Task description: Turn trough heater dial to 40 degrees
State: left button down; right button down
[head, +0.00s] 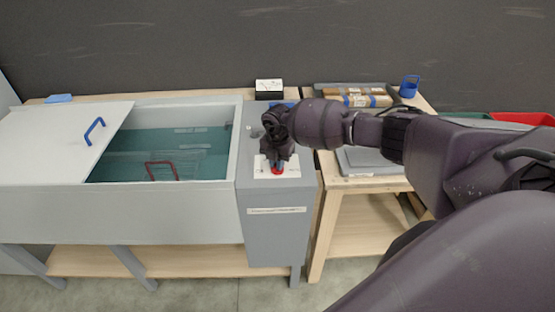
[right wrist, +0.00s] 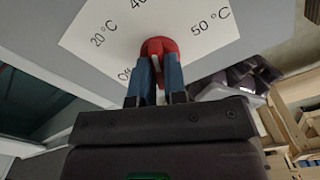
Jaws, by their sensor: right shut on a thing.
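The trough heater dial is a red knob (right wrist: 158,46) on a white scale plate (right wrist: 205,42) marked OFF, 20 °C, 40-something (cut off at the top edge) and 50 °C. In the head view the red dial (head: 277,170) shows just below my right gripper (head: 278,162), on top of the grey control box (head: 270,225). In the right wrist view the blue fingers of my right gripper (right wrist: 159,72) are shut on the dial, one on each side. A pale mark shows on the knob between the fingers; which value it points to I cannot tell. My left gripper is not in view.
The water trough (head: 212,187) stands left of the box, partly covered by a white lid (head: 60,145) with a blue handle. A red-handled wire basket (head: 160,163) sits in the water. A wooden table (head: 375,185) with boxes stands right. A white meter (head: 269,87) stands behind.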

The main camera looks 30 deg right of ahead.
jog(key=shift+m, duration=0.3)
jog(key=c, duration=1.2)
grip_release()
jog(key=shift+o, duration=0.2)
notch_tip(320, 180, up, 11)
jog(key=shift+f, duration=0.1)
